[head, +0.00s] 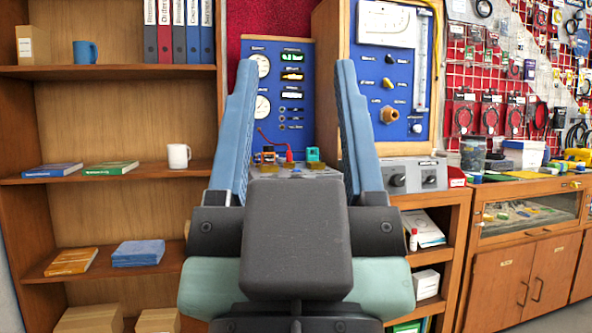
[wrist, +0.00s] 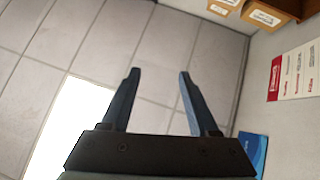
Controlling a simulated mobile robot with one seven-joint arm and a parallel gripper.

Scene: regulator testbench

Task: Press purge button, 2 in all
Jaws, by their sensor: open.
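My gripper (head: 296,65) is raised in the middle of the head view, with two blue fingers spread apart and nothing between them. Its open fingers also show in the wrist view (wrist: 158,72), against a grey tiled surface. Behind the fingers in the head view stands a blue instrument panel (head: 272,82) with round gauges, lit displays and small dark controls. To its right, a wood-framed blue panel (head: 400,105) carries a white meter, knobs and a brass fitting. I cannot tell which control is the purge button. My gripper hides part of the bench and panels.
A wooden shelf unit (head: 112,72) with binders, mugs and books stands at the left. A grey box with black knobs (head: 412,177) sits on the bench at right. A wooden cabinet (head: 528,275) stands farther right. The wrist view shows cardboard boxes (wrist: 262,15) and a poster (wrist: 294,72).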

